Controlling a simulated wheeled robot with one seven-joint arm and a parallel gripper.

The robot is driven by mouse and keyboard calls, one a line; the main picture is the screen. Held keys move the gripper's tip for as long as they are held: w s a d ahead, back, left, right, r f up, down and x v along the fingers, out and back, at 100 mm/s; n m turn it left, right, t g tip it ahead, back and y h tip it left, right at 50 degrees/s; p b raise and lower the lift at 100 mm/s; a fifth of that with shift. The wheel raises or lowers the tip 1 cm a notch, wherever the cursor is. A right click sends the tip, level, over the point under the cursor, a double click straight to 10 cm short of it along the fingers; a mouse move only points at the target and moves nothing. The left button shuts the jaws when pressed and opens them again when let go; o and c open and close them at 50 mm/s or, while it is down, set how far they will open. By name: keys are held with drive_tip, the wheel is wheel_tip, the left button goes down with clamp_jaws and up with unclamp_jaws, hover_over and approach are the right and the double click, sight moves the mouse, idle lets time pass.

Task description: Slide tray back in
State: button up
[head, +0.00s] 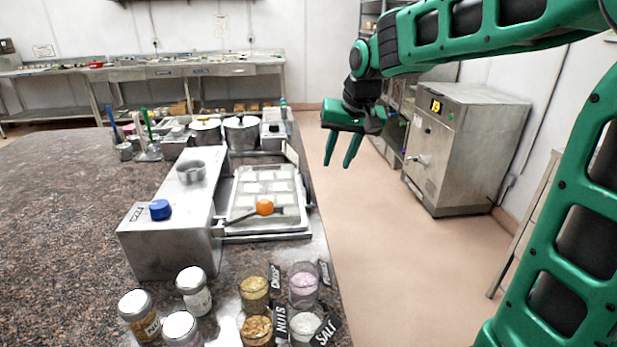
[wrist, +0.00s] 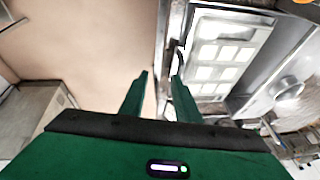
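The tray (head: 266,225) is a flat metal tray with a grid of pale square cells, on the counter's right edge beside a long grey metal housing (head: 172,235). It also shows in the wrist view (wrist: 222,68), on the right. A dark rod with an orange knob (head: 264,207) appears across its near part. My gripper (head: 337,165) hangs in the air right of the tray, over the floor side, fingers pointing down. In the wrist view its fingers (wrist: 160,74) are apart with nothing between them. A dark curved bar (wrist: 179,57) shows at the tray's edge near the right finger.
Jars of toppings (head: 255,293) with black labels stand at the counter's near end. Pots (head: 241,132) stand behind the tray. A blue knob (head: 160,209) sits on the housing. A metal cabinet (head: 460,145) stands right, across clear floor (head: 390,260).

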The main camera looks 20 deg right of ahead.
sight(307, 180)
drive_tip(key=w+a, duration=0.4)
drive_tip(key=shift+n+y, duration=0.3)
drive_tip(key=x, duration=0.9)
drive_tip(key=shift+w+f, duration=0.25)
drive_tip(key=shift+w, duration=0.05)
clamp_jaws()
